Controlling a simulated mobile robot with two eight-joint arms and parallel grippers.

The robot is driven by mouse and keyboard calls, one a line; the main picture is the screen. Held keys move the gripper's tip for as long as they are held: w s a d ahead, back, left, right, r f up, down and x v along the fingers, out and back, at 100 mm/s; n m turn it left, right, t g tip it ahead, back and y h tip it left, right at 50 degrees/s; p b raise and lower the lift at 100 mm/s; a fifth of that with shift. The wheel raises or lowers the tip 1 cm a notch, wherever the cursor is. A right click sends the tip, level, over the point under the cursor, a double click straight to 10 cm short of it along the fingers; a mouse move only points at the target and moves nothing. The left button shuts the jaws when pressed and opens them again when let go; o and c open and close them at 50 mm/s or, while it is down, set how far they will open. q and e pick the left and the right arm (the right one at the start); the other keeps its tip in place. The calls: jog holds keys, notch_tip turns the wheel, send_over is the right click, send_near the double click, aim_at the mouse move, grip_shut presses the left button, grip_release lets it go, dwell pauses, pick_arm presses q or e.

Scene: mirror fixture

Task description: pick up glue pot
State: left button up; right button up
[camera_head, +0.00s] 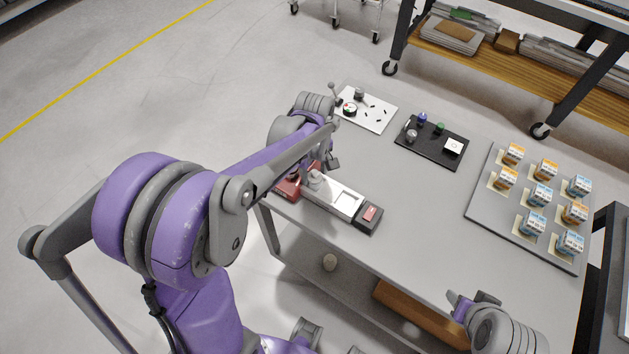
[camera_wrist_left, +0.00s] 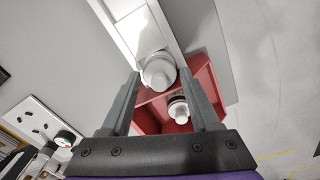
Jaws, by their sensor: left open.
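My left gripper (camera_wrist_left: 158,76) is open, its two fingers spread on either side of a pale grey round pot (camera_wrist_left: 157,70) in the left wrist view. That pot stands by the end of a white fixture strip (camera_wrist_left: 130,22). A second small pale pot with a brownish band (camera_wrist_left: 178,112) sits in a red open box (camera_wrist_left: 203,78), lower between the fingers. I cannot tell for certain which is the glue pot. In the head view the left gripper (camera_head: 322,164) hangs over the red box (camera_head: 288,188) and fixture (camera_head: 338,199). My right gripper (camera_head: 474,301) shows at lower right, its jaws unclear.
A white plate (camera_head: 372,112) with small parts and a black plate (camera_head: 431,152) with knobs lie behind on the grey table (camera_head: 415,235). A grey board (camera_head: 487,207) with several small boxes is at right. The table between is clear. A wheeled shelf (camera_head: 500,67) stands behind.

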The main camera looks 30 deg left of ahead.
pick_arm(q)
notch_tip(320, 180, down, 2)
grip_shut()
dwell(0.4)
jog(key=shift+r, duration=0.15)
